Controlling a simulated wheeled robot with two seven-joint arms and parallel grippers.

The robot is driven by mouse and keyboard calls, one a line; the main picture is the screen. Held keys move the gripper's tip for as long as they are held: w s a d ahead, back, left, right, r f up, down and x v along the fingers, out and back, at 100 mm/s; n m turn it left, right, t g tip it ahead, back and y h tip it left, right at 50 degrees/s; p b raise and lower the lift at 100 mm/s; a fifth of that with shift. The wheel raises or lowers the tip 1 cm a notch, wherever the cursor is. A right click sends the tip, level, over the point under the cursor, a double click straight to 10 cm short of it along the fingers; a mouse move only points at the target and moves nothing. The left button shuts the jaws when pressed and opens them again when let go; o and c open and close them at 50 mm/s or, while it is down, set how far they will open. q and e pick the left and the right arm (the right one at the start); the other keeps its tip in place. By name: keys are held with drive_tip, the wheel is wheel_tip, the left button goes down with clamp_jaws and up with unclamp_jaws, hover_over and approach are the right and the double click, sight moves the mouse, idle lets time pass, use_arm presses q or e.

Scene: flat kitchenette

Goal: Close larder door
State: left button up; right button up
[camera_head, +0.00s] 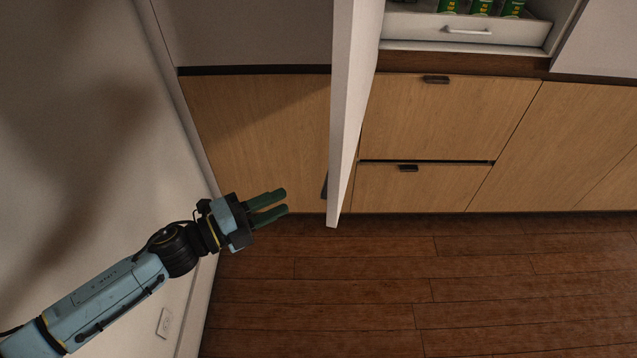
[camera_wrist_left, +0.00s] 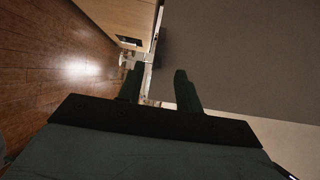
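The larder door (camera_head: 345,120) is white and stands open, seen almost edge-on in the head view, with its free edge toward me. A dark handle (camera_head: 324,185) shows low on its left side. My left gripper (camera_head: 286,200) is to the left of the door's lower end, with its fingers pointing at the door and a visible gap between it and the door. Its two green fingers are apart, with nothing between them. In the left wrist view a broad grey surface (camera_wrist_left: 245,60), which looks like the door's face, fills the upper right. My right gripper is not in view.
An open larder drawer (camera_head: 440,27) with green cans stands right of the door. Wooden cabinet fronts (camera_head: 445,115) with dark handles run below and to the right. A pale wall (camera_head: 80,130) is close on the left. The wooden floor (camera_head: 420,290) is clear.

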use_arm(q)
drive_tip(key=x, duration=1)
clamp_jaws()
